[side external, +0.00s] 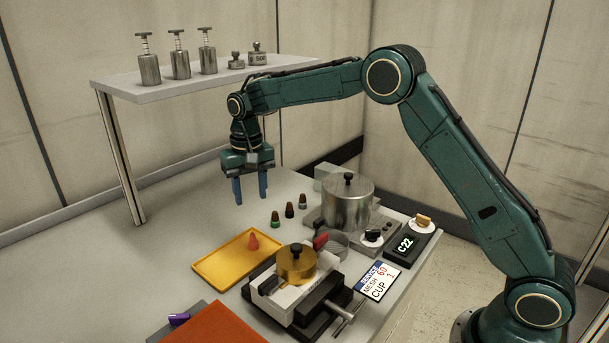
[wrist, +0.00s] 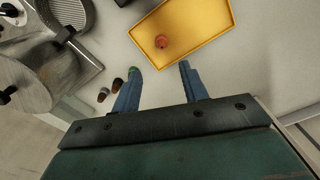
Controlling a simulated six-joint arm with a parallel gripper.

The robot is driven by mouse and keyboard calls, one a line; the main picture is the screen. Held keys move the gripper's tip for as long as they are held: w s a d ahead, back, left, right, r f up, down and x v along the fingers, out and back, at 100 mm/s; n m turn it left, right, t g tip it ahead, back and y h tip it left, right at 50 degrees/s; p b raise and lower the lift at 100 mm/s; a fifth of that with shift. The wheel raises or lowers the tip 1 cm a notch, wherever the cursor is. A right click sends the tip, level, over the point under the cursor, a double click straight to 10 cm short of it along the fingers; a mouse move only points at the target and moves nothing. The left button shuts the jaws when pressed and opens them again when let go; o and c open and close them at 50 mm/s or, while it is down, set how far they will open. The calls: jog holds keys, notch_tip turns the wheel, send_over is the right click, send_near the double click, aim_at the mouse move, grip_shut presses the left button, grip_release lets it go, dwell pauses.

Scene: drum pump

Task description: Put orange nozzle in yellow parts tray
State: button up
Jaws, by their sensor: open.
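The orange nozzle (side external: 254,241) is a small cone standing inside the yellow parts tray (side external: 215,272), near the tray's far right side. The wrist view shows the nozzle (wrist: 161,42) on the floor of the tray (wrist: 205,42), apart from its walls. My gripper (side external: 252,197) is open and empty, in the air above the table behind the tray.
Several small dark nozzles (side external: 289,210) stand right of my gripper. A metal pot (side external: 347,200) and a vise holding a brass cup (side external: 296,262) stand right of the tray. A shelf (side external: 200,85) with weights is at the back left.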

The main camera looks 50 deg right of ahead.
jog(key=s+d+r+n+t, duration=0.2)
jog(key=s+r+t, duration=0.1)
jog(key=s+r, duration=1.35)
jog(key=s+d+f+n+t, duration=0.1)
jog(key=s+f, duration=0.1)
jog(key=s, duration=0.9)
jog(key=s+f+n+t, duration=0.1)
jog(key=s+f, duration=0.1)
jog(key=s, duration=0.9)
jog(key=shift+d+f, duration=0.4)
